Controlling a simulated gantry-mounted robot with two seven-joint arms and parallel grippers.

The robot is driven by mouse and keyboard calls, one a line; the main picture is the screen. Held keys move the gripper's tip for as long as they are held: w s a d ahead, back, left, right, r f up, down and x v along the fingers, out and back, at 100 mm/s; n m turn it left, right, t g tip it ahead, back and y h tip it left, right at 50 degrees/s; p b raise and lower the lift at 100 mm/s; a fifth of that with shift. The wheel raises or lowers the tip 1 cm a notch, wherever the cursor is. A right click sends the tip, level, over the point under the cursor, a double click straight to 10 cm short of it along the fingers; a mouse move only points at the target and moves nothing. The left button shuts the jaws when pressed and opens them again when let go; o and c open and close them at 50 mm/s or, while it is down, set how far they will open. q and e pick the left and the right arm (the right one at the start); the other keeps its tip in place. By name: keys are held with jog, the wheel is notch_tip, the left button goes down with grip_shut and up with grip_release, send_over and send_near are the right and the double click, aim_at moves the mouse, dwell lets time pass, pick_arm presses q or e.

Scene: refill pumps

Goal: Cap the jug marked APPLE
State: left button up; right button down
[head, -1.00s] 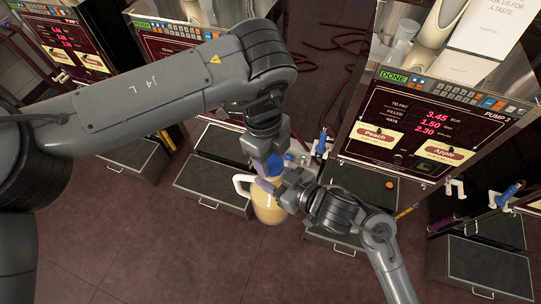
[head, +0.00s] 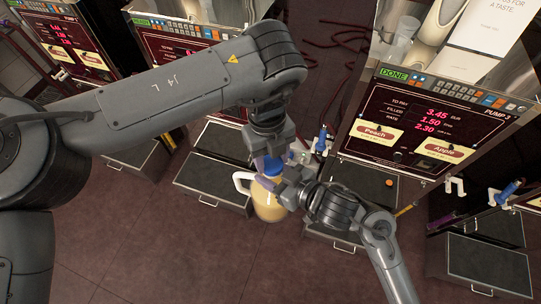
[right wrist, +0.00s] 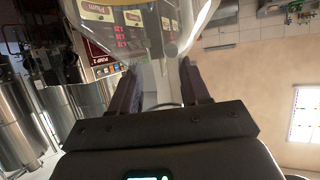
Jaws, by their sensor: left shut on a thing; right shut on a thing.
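A jug (head: 268,207) of pale yellow liquid with a white handle (head: 242,181) is upright in the middle of the head view. No marking on it is readable. A blue cap (head: 273,167) is at the jug's mouth; I cannot tell whether it is seated. My left gripper (head: 265,161) reaches down from above and is shut on the cap. My right gripper (head: 285,186) is shut on the jug from the right, its contact partly hidden. In the right wrist view, its fingers (right wrist: 160,90) stand apart around a pale part beneath a large clear body.
A pump screen (head: 420,125) reads PUMP 3 and DONE, with Peach and Apple labels. Dark drawer boxes (head: 215,185) stand behind the jug, and another (head: 487,270) is at the right. Dark hoses (head: 325,50) hang behind. The tiled floor (head: 150,250) is clear at the lower left.

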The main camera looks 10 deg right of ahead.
pick_arm(q)
jog(key=m, duration=0.4)
jog(key=shift+d+m, duration=0.15)
jog(key=shift+m, duration=0.15)
jog(key=o, duration=1)
jog(key=shift+r, duration=0.1)
jog(key=shift+r, duration=2.15)
